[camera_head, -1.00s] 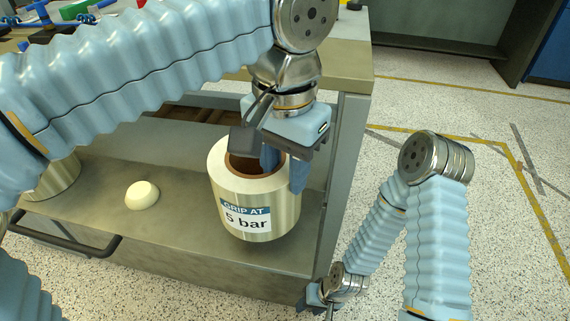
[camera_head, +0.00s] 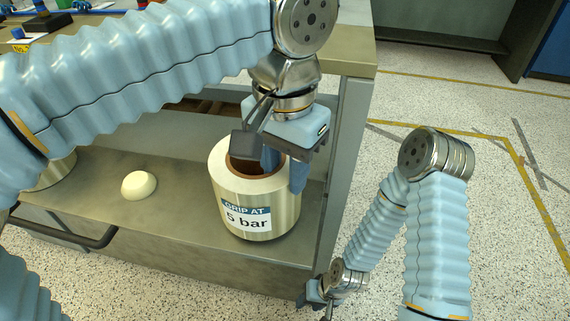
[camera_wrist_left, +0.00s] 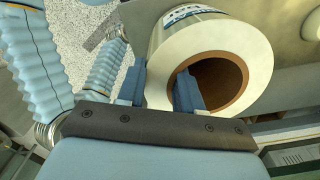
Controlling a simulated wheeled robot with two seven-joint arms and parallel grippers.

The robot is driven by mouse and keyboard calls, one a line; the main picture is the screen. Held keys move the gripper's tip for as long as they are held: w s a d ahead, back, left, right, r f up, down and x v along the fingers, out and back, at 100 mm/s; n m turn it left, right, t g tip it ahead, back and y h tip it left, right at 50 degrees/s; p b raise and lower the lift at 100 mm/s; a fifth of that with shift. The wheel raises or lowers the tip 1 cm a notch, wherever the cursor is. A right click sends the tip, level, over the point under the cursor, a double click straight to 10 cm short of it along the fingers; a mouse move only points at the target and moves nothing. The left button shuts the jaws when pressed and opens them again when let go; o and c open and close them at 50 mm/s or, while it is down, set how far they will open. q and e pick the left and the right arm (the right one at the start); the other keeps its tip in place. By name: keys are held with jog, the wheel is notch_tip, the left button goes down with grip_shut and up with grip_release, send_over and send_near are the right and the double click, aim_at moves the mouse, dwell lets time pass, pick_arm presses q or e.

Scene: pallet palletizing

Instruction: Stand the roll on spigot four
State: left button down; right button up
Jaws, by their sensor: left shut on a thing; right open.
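The roll (camera_head: 232,192) is a thick pale cylinder with a brown hollow core and a label reading "GRIP AT 5 bar". It is upright at the right end of the lower shelf (camera_head: 190,220); I cannot tell whether it touches the shelf. My left gripper (camera_head: 283,172) is shut on its wall, one finger inside the core and one outside. The left wrist view also shows the roll (camera_wrist_left: 255,50) between the fingers (camera_wrist_left: 160,90). My right gripper (camera_head: 318,296) is low by the shelf's front right corner, open and empty. I cannot identify spigot four.
A cream dome (camera_head: 139,185) sits on the shelf left of the roll. Another roll-like cylinder (camera_head: 55,172) is partly hidden by my left arm. A bench post (camera_head: 346,150) stands close right of the held roll. Coloured items (camera_head: 42,20) lie on the bench top. Open floor lies right.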

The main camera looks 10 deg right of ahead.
pick_arm(q)
jog(key=shift+f, duration=0.35)
dwell(0.8)
jog(key=c, duration=0.7)
grip_release()
jog(key=shift+f, duration=0.1)
jog(key=shift+o, duration=0.2)
notch_tip(320, 180, up, 3)
jog(key=p, duration=0.3)
jog(key=shift+r+p, duration=0.6)
jog(key=shift+r, duration=1.9)
